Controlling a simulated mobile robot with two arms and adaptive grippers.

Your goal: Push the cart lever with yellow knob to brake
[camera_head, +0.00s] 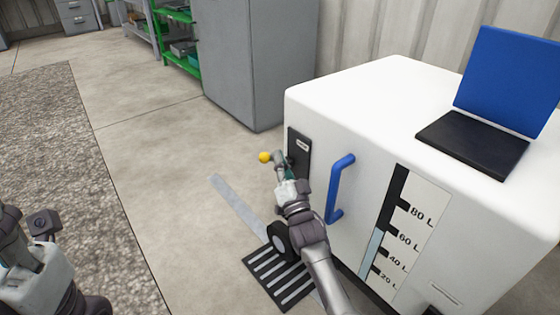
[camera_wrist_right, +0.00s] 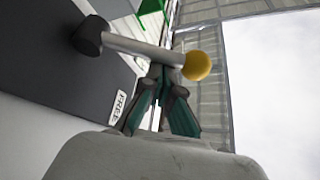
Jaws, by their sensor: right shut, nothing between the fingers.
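The lever shaft (camera_wrist_right: 130,45) ends in a yellow knob (camera_wrist_right: 197,65) and comes out of a dark pivot on the black panel (camera_wrist_right: 60,65) of the white cart. In the head view the yellow knob (camera_head: 264,157) sticks out to the left of the panel (camera_head: 298,150). My right gripper (camera_wrist_right: 162,72) is shut and empty. Its fingertips are at the shaft, close to the knob; whether they touch it I cannot tell. In the head view the right gripper (camera_head: 283,172) is just below the lever.
The white cart (camera_head: 345,95) has a blue handle (camera_head: 338,188) right of my gripper. A laptop (camera_head: 472,143) lies on top. A grey cabinet (camera_head: 245,60) stands behind. Floor left of the lever is clear.

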